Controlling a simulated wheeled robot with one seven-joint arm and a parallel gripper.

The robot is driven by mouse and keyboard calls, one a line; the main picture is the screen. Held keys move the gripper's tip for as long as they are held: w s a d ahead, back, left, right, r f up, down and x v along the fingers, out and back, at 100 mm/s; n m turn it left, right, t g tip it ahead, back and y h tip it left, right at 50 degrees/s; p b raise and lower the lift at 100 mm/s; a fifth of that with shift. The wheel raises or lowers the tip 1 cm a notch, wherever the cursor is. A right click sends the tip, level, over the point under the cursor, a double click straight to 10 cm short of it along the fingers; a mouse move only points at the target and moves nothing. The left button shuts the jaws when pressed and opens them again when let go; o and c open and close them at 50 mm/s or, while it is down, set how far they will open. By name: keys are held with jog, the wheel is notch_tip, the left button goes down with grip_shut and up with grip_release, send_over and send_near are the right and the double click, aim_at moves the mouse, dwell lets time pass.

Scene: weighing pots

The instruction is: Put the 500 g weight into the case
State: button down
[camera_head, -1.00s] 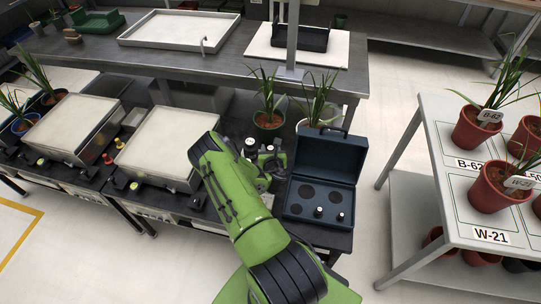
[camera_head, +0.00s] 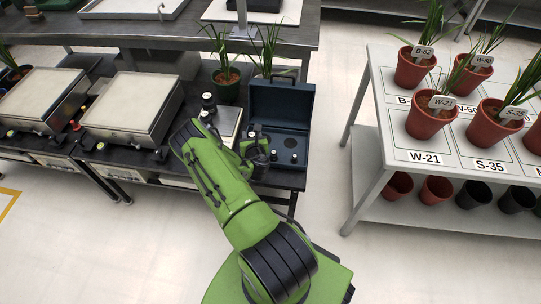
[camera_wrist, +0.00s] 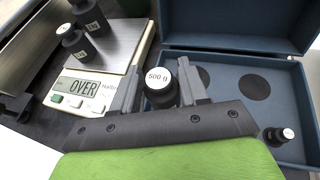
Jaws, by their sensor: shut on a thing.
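The 500 g weight (camera_wrist: 160,88), a black cylinder with a white labelled top, is between my fingers in the wrist view. My gripper (camera_wrist: 158,68) is shut on it. The dark blue case (camera_wrist: 232,112) lies open to the right, with round dark recesses in its floor. A small weight (camera_wrist: 278,135) stands in it. In the head view my gripper (camera_head: 257,152) is at the left side of the case (camera_head: 283,103) and hides part of it. Whether the held weight is above the case floor cannot be told.
A scale (camera_wrist: 87,87) reading OVER stands left of the case, with two black weights (camera_wrist: 75,40) on its plate. Potted plants (camera_head: 227,85) stand behind. A shelf table (camera_head: 385,135) with pots is at right, across a clear floor gap.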

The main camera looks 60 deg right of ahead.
notch_tip(320, 180, down, 3)
jog(key=shift+w+d+r+b, duration=0.1)
jog(key=shift+b, duration=0.25)
jog(key=shift+f+b, duration=0.75)
jog(key=shift+f, duration=1.3)
jog(key=shift+f, duration=0.25)
jog(key=c, duration=0.9)
grip_release()
jog(key=shift+o, duration=0.2)
jog(key=shift+r, duration=0.1)
